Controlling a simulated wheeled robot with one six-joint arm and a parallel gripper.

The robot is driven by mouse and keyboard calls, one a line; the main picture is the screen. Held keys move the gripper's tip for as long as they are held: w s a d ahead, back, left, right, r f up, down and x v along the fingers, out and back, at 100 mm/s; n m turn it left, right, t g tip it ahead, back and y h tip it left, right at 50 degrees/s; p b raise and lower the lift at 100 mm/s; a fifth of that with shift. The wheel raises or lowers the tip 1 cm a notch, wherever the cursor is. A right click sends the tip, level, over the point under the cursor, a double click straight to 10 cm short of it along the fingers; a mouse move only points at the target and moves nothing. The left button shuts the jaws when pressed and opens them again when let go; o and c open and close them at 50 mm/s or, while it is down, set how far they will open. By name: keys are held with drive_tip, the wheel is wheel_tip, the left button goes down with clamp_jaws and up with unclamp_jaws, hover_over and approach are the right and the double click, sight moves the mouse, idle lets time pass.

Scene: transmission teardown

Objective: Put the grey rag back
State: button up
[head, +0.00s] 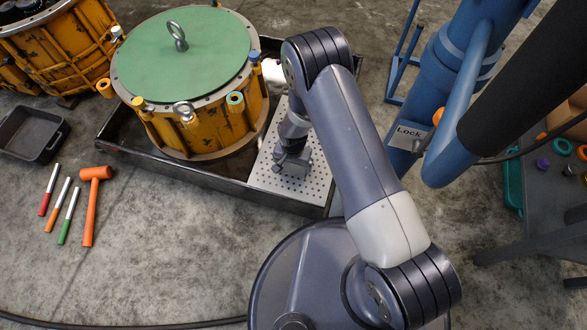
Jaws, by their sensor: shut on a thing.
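My gripper (291,163) points down over the perforated plate (263,176) at the right end of the dark tray (165,172). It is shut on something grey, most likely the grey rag. The arm and the jaws cover most of what is held, so its outline is not clear. I cannot tell whether it touches the plate.
The yellow housing (200,128) with a green top (180,57) stands in the tray, close left of my gripper. A blue stand (450,75) rises at right.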

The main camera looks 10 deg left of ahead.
sight(293, 166)
drive_tip(key=shift+f+b, duration=0.5)
drive_tip(key=shift+f, duration=1.2)
drive_tip(key=shift+f, duration=0.2)
drive_tip(key=o, duration=0.6)
drive_tip(key=shift+r, duration=0.15)
wheel_tip(293, 166, up, 12)
drive_tip(key=p, duration=0.4)
